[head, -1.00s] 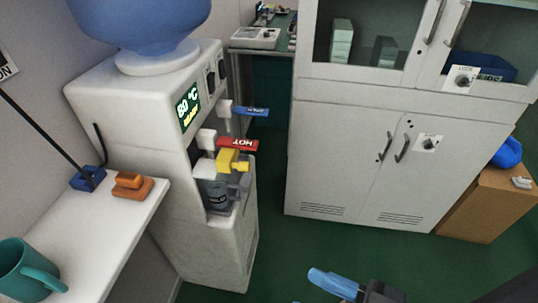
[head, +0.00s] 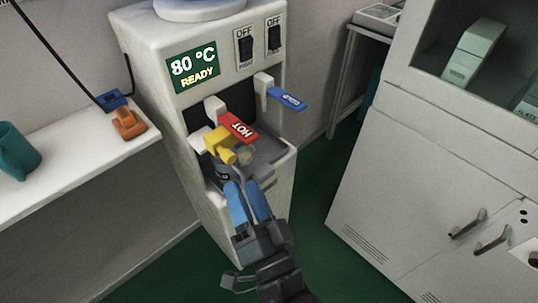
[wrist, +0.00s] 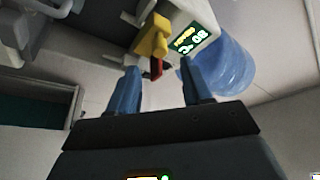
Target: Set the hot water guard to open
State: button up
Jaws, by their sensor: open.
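The white water dispenser (head: 150,70) stands against the wall, its display reading 80 °C READY. Its red HOT lever (head: 238,127) sticks out at the front. Just below it is a yellow part (head: 220,146), which looks like the hot water guard. In the wrist view the yellow part (wrist: 152,38) and the red lever (wrist: 156,68) show ahead, between and beyond the fingers. My gripper (head: 243,184) has blue fingers and is in front of and below the yellow part, apparently apart from it. In the wrist view my gripper (wrist: 160,78) is open and empty.
A blue COLD lever (head: 287,98) sits right of the HOT one, under two OFF switches (head: 259,41). A shelf (head: 60,170) at left holds a teal mug (head: 16,152) and an orange block (head: 128,123). A grey cabinet (head: 420,170) stands at right. Green floor lies between.

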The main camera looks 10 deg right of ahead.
aim_at(232, 160)
jog(key=shift+p+x, duration=0.8)
jog(key=shift+x, duration=3.15)
jog(key=shift+c, duration=0.4)
grip_shut()
